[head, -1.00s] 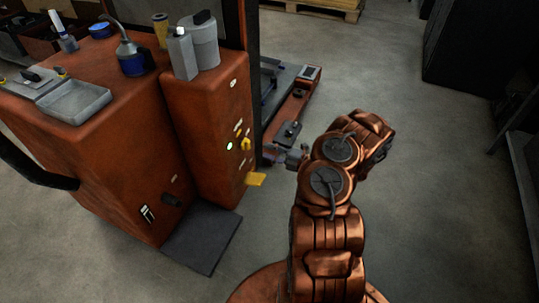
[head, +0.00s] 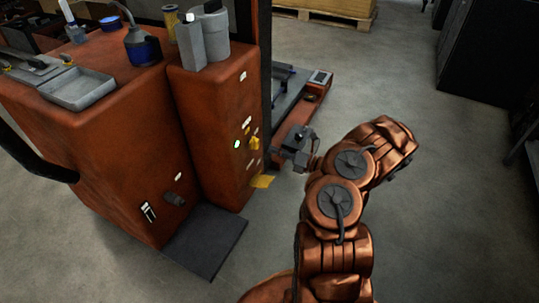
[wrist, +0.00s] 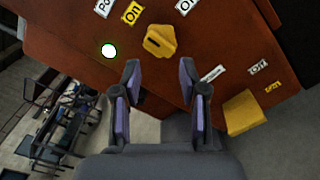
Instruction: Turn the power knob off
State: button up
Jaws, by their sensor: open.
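The yellow power knob (head: 254,143) sits on the front face of the orange-red cabinet (head: 215,120). In the wrist view the knob (wrist: 160,41) has a dark pointer mark and lies just beyond the fingertips, with "On" (wrist: 132,12) and another label (wrist: 186,5) beside it. A lit round light (wrist: 109,51) is left of the knob, and shows in the head view too (head: 237,144). My gripper (wrist: 160,75) is open and empty, facing the panel, apart from the knob. In the head view my gripper (head: 279,150) is right of the knob.
A second yellow control (wrist: 243,113) with an "Off" label (wrist: 258,67) is lower on the panel. Bottles and a tray (head: 77,88) stand on top of the cabinets. A dark mat (head: 206,240) lies on the floor. Open floor (head: 430,220) is to the right.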

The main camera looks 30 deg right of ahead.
aim_at(258, 145)
jog(key=shift+w+a+n+b, duration=0.25)
jog(key=shift+w+n+b, duration=0.15)
jog(key=shift+n+b, duration=1.15)
jog(key=shift+w+a+n+b, duration=0.25)
jog(key=shift+w+n+b, duration=0.2)
jog(key=shift+n+b, duration=1.1)
jog(key=shift+w+a+n+b, duration=0.25)
jog(key=shift+w+n+b, duration=0.15)
jog(key=shift+n+b, duration=1.15)
jog(key=shift+n+p, duration=0.25)
jog(key=shift+p, duration=0.3)
jog(key=shift+w+a, duration=0.15)
jog(key=shift+w, duration=0.05)
jog(key=shift+b+x, duration=0.45)
jog(key=shift+x, duration=0.95)
jog(key=shift+c, duration=0.3)
grip_shut()
